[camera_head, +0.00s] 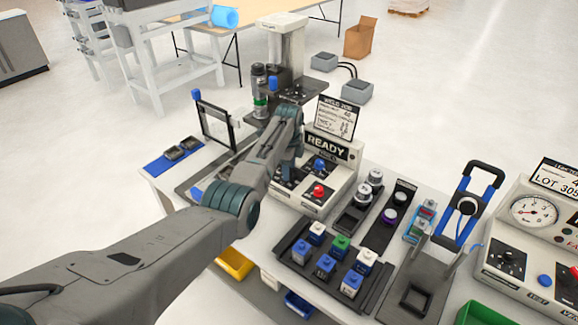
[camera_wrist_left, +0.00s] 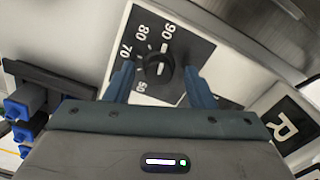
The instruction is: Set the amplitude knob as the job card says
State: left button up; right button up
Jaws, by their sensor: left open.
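The black amplitude knob (camera_wrist_left: 155,66) sits on a dark dial plate in the left wrist view, with 70, 80 and 90 legible around it. White marks show on and beside the knob; its exact setting is hard to read. My left gripper (camera_wrist_left: 158,82) is open, one finger on either side of the knob, with no clear contact. In the head view my left gripper (camera_head: 292,165) is over the left of the welder panel and hides the knob. The job card (camera_head: 338,118) stands above the READY display (camera_head: 326,147); its small print is mostly unreadable. My right gripper is not in view.
A blue button (camera_head: 319,164) and a red button (camera_head: 319,191) are on the panel right of my gripper. A rack (camera_head: 284,246) of several blue, white and green blocks stands in front. A black-framed screen (camera_head: 214,125) is behind left.

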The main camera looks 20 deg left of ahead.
pick_arm(q)
jog(key=shift+f, duration=0.15)
jog(key=shift+s, duration=0.1)
jog(key=c, duration=1)
jog(key=shift+o, duration=0.2)
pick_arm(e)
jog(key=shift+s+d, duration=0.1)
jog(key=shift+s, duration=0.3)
